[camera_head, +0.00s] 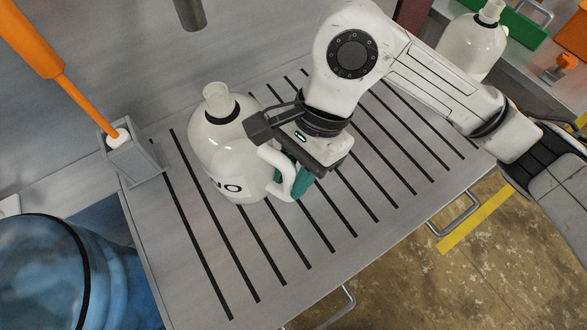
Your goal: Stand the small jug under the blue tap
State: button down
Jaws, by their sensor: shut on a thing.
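A white jug (228,150) with an open neck, a dark neck ring and dark lettering low on its side stands on the slotted grey worktop (370,232), roughly upright. My gripper (295,180) comes down from the upper right and is shut on this jug's handle, with teal pads showing beside it. Whether the jug's base touches the worktop is hard to tell. A second white jug (473,46) stands at the upper right behind my arm. Which jug is the smaller is not certain. A grey spout end (189,13) hangs at the top edge; no blue tap is visible.
A grey holder (135,165) with an orange-handled tool (30,45) stands just left of the held jug. A blue barrel (50,275) fills the lower left. A green bin (525,28) is at the upper right. The worktop's front part is clear.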

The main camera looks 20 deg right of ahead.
jog(key=shift+f, duration=0.15)
jog(key=c, duration=0.9)
grip_release()
jog(key=shift+r, duration=0.2)
jog(key=b+v, duration=0.2)
jog(key=v, duration=1)
